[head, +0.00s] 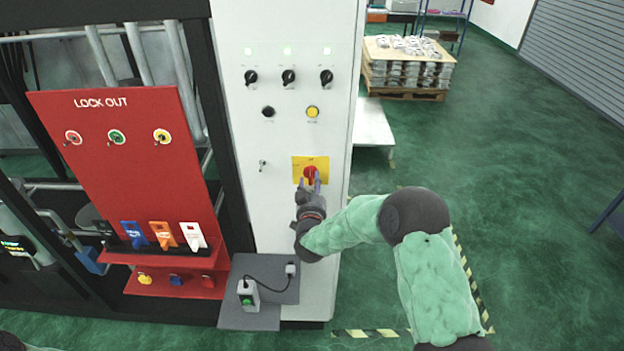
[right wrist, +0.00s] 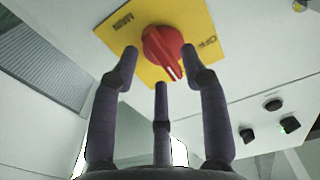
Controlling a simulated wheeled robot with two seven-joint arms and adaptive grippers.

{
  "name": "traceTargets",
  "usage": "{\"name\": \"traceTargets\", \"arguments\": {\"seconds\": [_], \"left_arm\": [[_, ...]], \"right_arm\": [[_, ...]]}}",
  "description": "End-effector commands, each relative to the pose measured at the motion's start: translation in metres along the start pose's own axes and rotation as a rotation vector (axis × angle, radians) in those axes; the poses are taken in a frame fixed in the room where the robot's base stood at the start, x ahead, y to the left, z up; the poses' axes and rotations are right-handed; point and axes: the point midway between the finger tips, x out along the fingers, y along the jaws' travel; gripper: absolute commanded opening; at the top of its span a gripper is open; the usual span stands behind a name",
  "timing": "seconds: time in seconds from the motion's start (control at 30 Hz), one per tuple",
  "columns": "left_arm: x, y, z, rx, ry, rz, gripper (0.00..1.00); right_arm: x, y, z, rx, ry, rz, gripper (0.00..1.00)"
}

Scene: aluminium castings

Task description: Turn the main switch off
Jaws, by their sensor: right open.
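The main switch is a red rotary knob (head: 310,173) on a yellow plate (head: 325,161), on the white cabinet front. In the right wrist view the red knob (right wrist: 160,44) shows a white mark on its lower edge, and the yellow plate (right wrist: 193,17) reads MAIN on the left and OFF on the right. My right gripper (head: 310,183) is at the knob, pointing at the cabinet. In the right wrist view its open fingers (right wrist: 158,52) stand spread around the knob, with a third finger below; I cannot tell whether they touch it. My left gripper is not in view.
The cabinet (head: 270,215) carries small black selectors (head: 288,77), a yellow button (head: 312,112) and a key switch (head: 262,165). A red lockout board (head: 110,175) with tags stands at left. A grey shelf (head: 255,318) juts out below.

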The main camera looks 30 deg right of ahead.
Motion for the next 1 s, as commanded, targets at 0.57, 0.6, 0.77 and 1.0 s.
{"name": "traceTargets", "arguments": {"seconds": [0.57,0.6,0.77,1.0], "left_arm": [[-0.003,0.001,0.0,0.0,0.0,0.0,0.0],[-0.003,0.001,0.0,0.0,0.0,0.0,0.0],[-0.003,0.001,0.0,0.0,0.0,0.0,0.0],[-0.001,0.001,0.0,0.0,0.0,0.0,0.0]], "right_arm": [[0.016,0.0,0.001,-0.001,-0.001,-0.001,0.28],[0.016,0.0,0.001,-0.001,-0.001,-0.001,0.17],[0.016,0.0,0.001,0.0,-0.001,-0.001,0.0],[0.016,0.0,0.001,-0.019,-0.001,-0.001,0.0]]}}
